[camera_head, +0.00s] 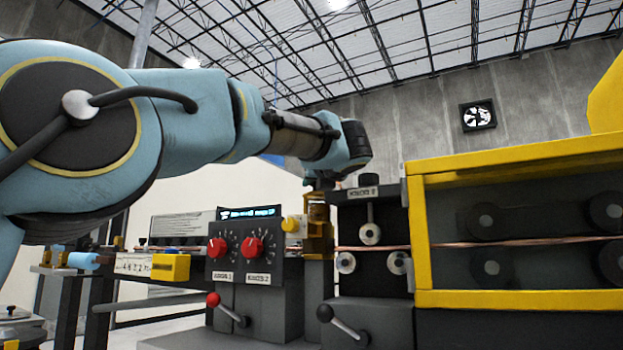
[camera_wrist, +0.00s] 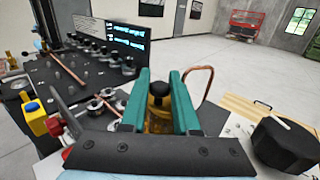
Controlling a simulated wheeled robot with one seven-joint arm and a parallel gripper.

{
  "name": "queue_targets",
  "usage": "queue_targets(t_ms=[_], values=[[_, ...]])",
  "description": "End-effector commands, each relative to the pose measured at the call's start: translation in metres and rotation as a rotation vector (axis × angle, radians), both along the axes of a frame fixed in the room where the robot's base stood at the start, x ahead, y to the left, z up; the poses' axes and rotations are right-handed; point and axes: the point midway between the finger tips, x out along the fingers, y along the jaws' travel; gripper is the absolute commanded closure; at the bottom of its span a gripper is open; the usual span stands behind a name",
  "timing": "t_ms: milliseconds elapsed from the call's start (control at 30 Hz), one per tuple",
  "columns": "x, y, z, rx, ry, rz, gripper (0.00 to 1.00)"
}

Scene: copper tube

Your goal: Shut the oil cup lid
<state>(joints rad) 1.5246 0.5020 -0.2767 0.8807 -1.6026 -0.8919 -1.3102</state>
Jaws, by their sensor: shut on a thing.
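The oil cup (camera_head: 319,214) is a small amber and brass-coloured piece on the machine, directly under the end of my arm in the head view. In the wrist view its lid, with a black knob (camera_wrist: 158,90), sits between the two teal fingers of my gripper (camera_wrist: 159,76). The fingers are shut on the lid, one on each side. Amber parts of the cup (camera_wrist: 159,122) show below the knob. The fingers and the dark gripper body hide the rest, and I cannot tell whether the lid is fully seated. My gripper (camera_head: 322,184) is mostly hidden in the head view.
A control box with red dials (camera_head: 248,250) stands left of the cup, and a roller block (camera_head: 371,235) stands close on its right. A yellow-framed enclosure (camera_head: 520,299) is farther right. A bent copper tube (camera_wrist: 208,82) rises beside the right finger.

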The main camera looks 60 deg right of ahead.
Motion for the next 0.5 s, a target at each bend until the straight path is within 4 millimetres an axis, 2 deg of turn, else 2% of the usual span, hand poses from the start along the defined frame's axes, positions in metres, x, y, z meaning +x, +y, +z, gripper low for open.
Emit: queue_targets(t_ms=[500], values=[[-0.0011,-0.0037,0.0006,-0.001,-0.001,0.104,1.00]])
